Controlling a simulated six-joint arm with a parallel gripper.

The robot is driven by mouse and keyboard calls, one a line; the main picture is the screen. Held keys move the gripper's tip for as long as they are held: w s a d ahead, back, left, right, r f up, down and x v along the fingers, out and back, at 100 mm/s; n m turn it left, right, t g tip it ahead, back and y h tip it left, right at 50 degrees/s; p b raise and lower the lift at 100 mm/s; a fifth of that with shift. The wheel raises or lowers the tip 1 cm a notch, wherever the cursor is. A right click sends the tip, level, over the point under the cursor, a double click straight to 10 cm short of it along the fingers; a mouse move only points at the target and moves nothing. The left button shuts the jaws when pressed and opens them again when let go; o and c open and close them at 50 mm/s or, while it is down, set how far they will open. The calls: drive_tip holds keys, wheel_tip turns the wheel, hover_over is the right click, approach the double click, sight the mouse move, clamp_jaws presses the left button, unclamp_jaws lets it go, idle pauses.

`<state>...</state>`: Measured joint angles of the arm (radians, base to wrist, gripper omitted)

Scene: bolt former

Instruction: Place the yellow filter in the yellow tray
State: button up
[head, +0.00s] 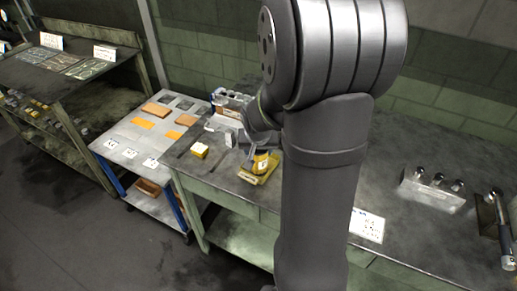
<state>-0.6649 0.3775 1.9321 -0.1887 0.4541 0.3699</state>
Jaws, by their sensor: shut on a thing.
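My gripper (257,154) reaches down from behind my arm at the middle of the picture. It is shut on the yellow filter (263,161), a small rounded yellow piece with a pale patch. The filter is at the yellow tray (249,179), a shallow tray on the dark bench. The filter overlaps the tray in this view; I cannot tell whether it touches the tray or hangs just above it. My arm hides part of the area to the right.
A yellow block with a white top (200,150) stands left of the tray on the bench (222,180). Dark tools lie near it. A grey cart (125,140) with orange pads is farther left. A metal block with posts (432,192) sits at the right.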

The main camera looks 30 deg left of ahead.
drive_tip(key=o, duration=1)
drive_tip(key=shift+f, duration=0.1)
drive_tip(key=shift+r, duration=0.5)
drive_tip(key=v, duration=1.1)
drive_tip(key=shift+s+r, duration=0.1)
drive_tip(key=x, duration=1.2)
drive_tip(key=shift+d, duration=0.1)
drive_tip(key=shift+s, duration=0.1)
